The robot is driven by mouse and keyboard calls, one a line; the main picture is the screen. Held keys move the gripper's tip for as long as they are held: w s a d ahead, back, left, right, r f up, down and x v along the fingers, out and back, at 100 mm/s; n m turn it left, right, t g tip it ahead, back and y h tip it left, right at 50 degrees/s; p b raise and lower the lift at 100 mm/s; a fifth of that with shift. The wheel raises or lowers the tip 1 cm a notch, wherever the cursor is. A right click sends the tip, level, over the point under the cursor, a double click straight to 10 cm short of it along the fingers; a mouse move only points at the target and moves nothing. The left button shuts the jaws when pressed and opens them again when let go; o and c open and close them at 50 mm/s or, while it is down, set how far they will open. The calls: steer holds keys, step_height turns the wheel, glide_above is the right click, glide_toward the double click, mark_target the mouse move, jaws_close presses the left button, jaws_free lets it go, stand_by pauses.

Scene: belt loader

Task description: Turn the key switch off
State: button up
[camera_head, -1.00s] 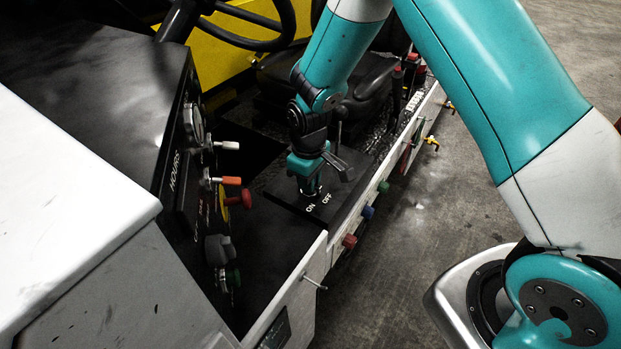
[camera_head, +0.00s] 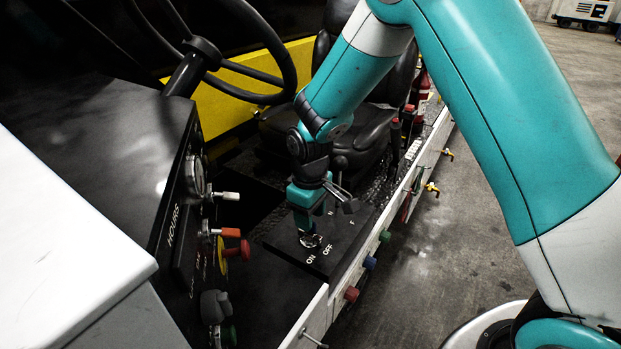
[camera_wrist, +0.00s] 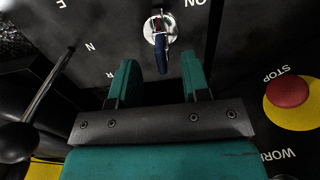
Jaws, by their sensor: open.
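The key switch (camera_wrist: 160,27) is a round silver lock on a black panel. A key with a dark blue head (camera_wrist: 162,60) sits in it and points toward my gripper in the wrist view. My gripper (camera_wrist: 160,72) has two teal fingers spread apart, one on each side of the key head's line, with nothing held. In the head view my gripper (camera_head: 308,224) points down at the panel, just above the switch (camera_head: 311,240), which it partly hides. White ON and OFF labels are printed beside the switch. Whether the fingers touch the key cannot be told.
A red stop button (camera_wrist: 287,91) on a yellow disc lies right in the wrist view. A black lever (camera_wrist: 32,125) stands at left. The dashboard (camera_head: 185,240) with knobs, steering wheel (camera_head: 262,62) and seat (camera_head: 368,130) surround the panel. Coloured knobs line its outer side; open floor lies right.

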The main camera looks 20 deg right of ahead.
step_height(320, 180, up, 12)
steer(key=b, duration=0.1)
steer(key=shift+r, duration=0.2)
stand_by(0.3)
steer(key=s+a+r+y, duration=0.2)
steer(key=s+r, duration=0.1)
steer(key=s, duration=0.9)
steer(key=s+a+r+y, duration=0.2)
steer(key=s+r, duration=0.1)
steer(key=s, duration=0.9)
steer(key=shift+s+r, duration=0.2)
steer(key=shift+s, duration=0.1)
